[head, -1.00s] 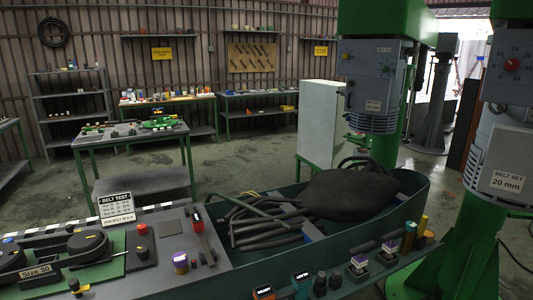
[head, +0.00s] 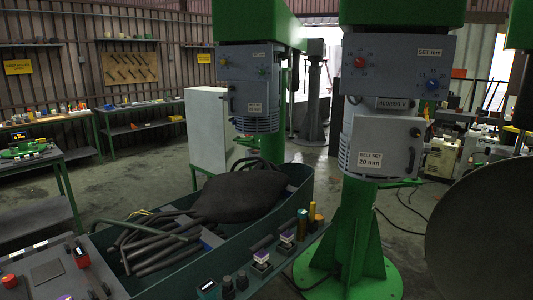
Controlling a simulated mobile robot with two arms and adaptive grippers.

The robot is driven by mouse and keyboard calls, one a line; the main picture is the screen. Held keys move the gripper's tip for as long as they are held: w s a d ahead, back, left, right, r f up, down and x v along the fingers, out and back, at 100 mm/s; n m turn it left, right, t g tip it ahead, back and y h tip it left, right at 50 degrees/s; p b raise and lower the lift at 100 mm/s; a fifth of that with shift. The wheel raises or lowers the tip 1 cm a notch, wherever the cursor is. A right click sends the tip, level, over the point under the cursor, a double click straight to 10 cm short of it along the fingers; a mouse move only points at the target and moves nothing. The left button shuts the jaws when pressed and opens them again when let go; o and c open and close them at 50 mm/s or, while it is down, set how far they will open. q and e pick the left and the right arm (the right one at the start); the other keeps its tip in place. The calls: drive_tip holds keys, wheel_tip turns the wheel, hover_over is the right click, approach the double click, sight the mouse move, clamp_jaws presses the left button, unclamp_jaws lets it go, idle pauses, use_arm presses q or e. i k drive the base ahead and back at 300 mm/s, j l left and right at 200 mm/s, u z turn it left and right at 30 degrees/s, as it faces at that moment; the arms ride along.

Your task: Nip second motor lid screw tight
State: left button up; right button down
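A green disperser (head: 360,240) stands right of centre in the head view. Its grey motor housing (head: 386,125) carries a red knob, a blue knob and a "400/690 V" plate. Below them is a grey cover (head: 385,148) labelled "BELT SET 20 mm". A second disperser stands farther back, with its own grey motor housing (head: 248,78). I cannot make out a lid screw at this distance. Neither of my grippers shows in the head view.
A long dark green trough (head: 300,183) with hoses and a black sack (head: 240,192) lies in front. A bench (head: 85,262) with small parts is at lower left. A large dark round shape (head: 485,235) fills the right edge.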

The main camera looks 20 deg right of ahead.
sight(415, 132)
drive_tip(key=z, duration=1.5)
